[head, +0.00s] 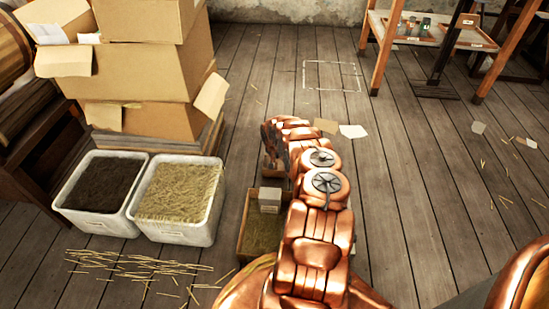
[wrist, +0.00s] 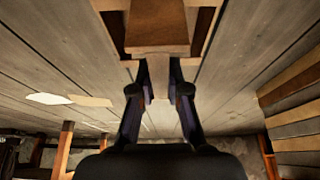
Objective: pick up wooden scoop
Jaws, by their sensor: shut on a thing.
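The wooden scoop (wrist: 157,28) shows at the top middle of the wrist view, with a broad brown block-like part and a paler, narrow handle pointing toward my gripper. My gripper (wrist: 161,88) has its two dark fingers on either side of that handle, shut on it. The far end of the scoop is cut off by the picture's edge. In the head view my copper arm covers most of the gripper and scoop. I cannot tell how high the scoop is above the floor.
A wooden box (head: 243,232) with straw-like filling and a grey block (head: 270,199) is beside my arm. Two white tubs (head: 179,232) and stacked cartons (head: 150,75) stand left. A wooden table (head: 380,58) stands back right. Open plank floor lies right of my arm, with scattered cards.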

